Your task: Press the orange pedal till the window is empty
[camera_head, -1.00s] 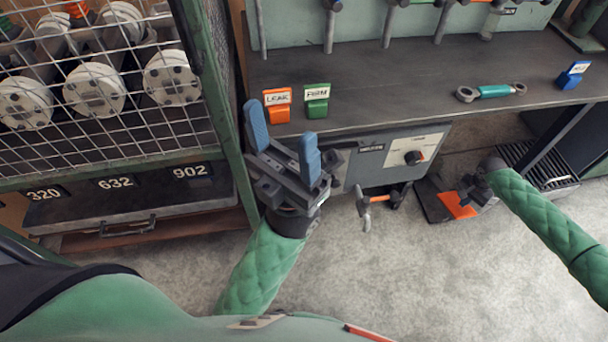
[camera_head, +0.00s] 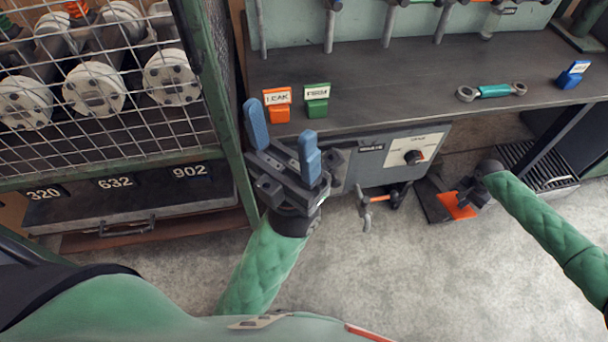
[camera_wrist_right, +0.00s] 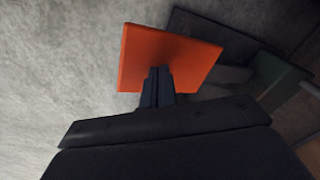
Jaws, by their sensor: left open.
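The orange pedal (camera_head: 456,206) sits low by the floor, on a dark base under the bench. It also shows in the right wrist view (camera_wrist_right: 180,55) as a flat orange plate. My right gripper (camera_head: 468,192) is over the pedal; its fingers (camera_wrist_right: 156,78) look closed together, hold nothing, and overlap the plate's near edge. I cannot tell whether they touch it. My left gripper (camera_head: 283,135) is open and empty in front of the bench edge. I cannot make out a window for certain; a grey cabinet (camera_head: 370,160) under the bench has a pale panel with a black knob (camera_head: 413,157).
A caged rack (camera_head: 110,110) of flanged pipes stands at left. On the bench (camera_head: 400,85) are an orange LEAK block (camera_head: 278,112), a green block (camera_head: 317,107), a teal wrench (camera_head: 492,91) and a blue block (camera_head: 570,79). The floor in front is clear.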

